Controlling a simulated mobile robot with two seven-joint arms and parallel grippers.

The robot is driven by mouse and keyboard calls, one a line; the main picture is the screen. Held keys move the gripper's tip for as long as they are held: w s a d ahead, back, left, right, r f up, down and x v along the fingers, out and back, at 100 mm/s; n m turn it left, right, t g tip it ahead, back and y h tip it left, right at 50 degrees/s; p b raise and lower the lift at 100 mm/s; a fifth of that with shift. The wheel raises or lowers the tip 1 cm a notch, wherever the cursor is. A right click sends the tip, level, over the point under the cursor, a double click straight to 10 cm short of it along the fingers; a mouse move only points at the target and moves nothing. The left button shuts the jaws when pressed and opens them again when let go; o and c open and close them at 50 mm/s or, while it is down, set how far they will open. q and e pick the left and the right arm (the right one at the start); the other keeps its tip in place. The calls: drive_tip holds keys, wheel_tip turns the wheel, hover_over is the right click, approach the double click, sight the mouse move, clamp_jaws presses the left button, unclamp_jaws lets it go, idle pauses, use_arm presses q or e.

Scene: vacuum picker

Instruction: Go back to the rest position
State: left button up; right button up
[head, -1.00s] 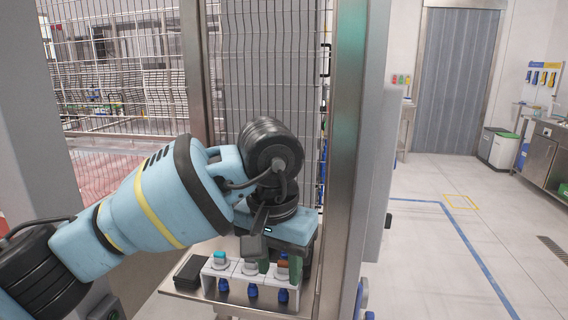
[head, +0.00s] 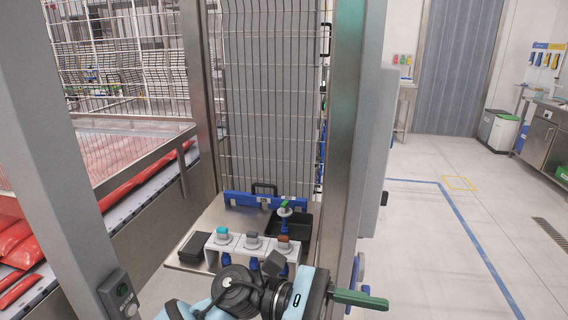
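My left gripper (head: 360,299) is at the bottom of the head view, in front of the small bench and to the right of the tool stand. Its green finger part points right, clear of everything around it. From this side I see it as one bar, so I cannot tell whether it is open or shut. I see nothing held in it. My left arm is folded low along the bottom edge. My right gripper is not in view.
A white tool stand (head: 210,252) holds several fittings with teal, grey and orange-brown tops. A dark box (head: 193,246) lies left. Steel posts flank the mesh; the floor right is clear.

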use_arm(q)
drive_tip(key=w+a+f+m+t+y, duration=0.35)
drive_tip(key=a+f+m+t, duration=0.5)
drive_tip(key=m+t, duration=0.55)
drive_tip(key=w+a+f+m+t+y, duration=0.2)
drive_tip(key=a+f+m+t+y, duration=0.2)
drive_tip(key=a+f+m+t, duration=0.9)
drive_tip(key=s+a+f+n+g+y, duration=0.4)
drive_tip(key=s+f+n, duration=0.3)
drive_tip(key=s+f, duration=0.2)
drive_tip(key=s+a+f+n+g+y+p, duration=0.1)
drive_tip(key=s+a+f+n+g+y, duration=0.3)
drive_tip(key=s+f, duration=0.6)
drive_tip(key=s+a+n+g, duration=0.1)
drive_tip(key=s+n+g, duration=0.1)
drive_tip(key=s+n, duration=0.1)
drive_tip(key=shift+s+f+n+g+y, duration=0.25)
drive_tip(key=shift+s+n+g+y, duration=0.15)
drive_tip(key=shift+s, duration=0.35)
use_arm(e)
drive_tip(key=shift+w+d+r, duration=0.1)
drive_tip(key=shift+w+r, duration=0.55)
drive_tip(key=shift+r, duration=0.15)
